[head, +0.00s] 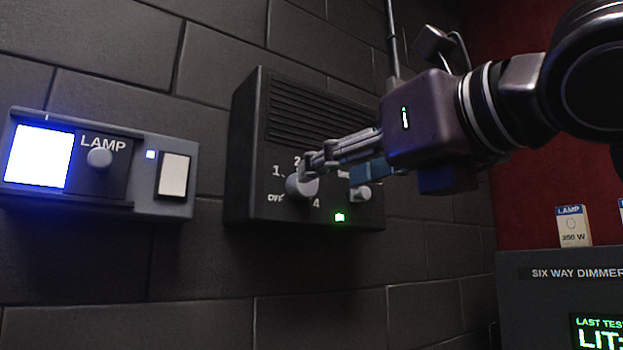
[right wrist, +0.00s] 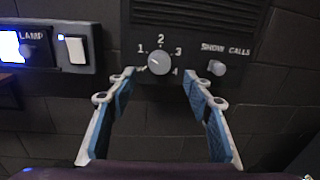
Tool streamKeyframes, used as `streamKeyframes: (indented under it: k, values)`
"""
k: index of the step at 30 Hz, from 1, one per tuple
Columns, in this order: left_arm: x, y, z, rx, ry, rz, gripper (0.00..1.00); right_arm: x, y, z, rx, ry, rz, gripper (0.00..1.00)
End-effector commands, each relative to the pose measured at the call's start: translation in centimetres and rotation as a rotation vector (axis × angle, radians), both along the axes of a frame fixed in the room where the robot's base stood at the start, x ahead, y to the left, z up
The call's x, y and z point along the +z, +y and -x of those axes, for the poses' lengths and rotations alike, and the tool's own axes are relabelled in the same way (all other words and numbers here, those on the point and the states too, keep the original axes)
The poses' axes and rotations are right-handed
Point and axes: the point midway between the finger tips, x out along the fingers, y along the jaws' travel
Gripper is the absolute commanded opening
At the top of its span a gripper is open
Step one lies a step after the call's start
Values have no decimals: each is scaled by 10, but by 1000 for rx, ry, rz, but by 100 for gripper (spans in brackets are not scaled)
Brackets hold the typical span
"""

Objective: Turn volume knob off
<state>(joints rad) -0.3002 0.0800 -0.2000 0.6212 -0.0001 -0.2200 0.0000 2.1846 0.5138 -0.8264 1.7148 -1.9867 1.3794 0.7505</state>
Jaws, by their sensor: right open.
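The volume knob (head: 301,187) is a round grey dial on the front of a dark speaker box (head: 250,150), with OFF and number marks around it. In the right wrist view the volume knob (right wrist: 159,62) sits between and just beyond my fingertips, with 1, 2 and 3 readable; I cannot tell surely where its pointer is. My right gripper (head: 331,168) is open in front of the box. In the right wrist view my right gripper (right wrist: 158,84) has blue-padded fingers spread to both sides of the knob, with no clear contact. My left gripper is not in view.
A smaller SHOW CALLS knob (right wrist: 217,68) is right of the volume knob, close to my right finger. A green light (head: 340,217) glows below. A lamp panel (head: 140,192) with a lit blue-white square is at left. A dimmer unit (head: 540,300) stands lower right.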

Motion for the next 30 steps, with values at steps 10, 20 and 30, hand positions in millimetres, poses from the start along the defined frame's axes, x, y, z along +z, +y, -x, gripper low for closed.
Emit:
streamKeyframes:
  k: [10, 20, 30]
  values:
    - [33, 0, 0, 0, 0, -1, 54, 3, 29, -47, 4, 5, 2, 46]
    - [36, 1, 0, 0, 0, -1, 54, -1, 36, -59, 5, 3, 1, 46]
    - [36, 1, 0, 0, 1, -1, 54, -1, 36, -59, 5, 3, 1, 23]
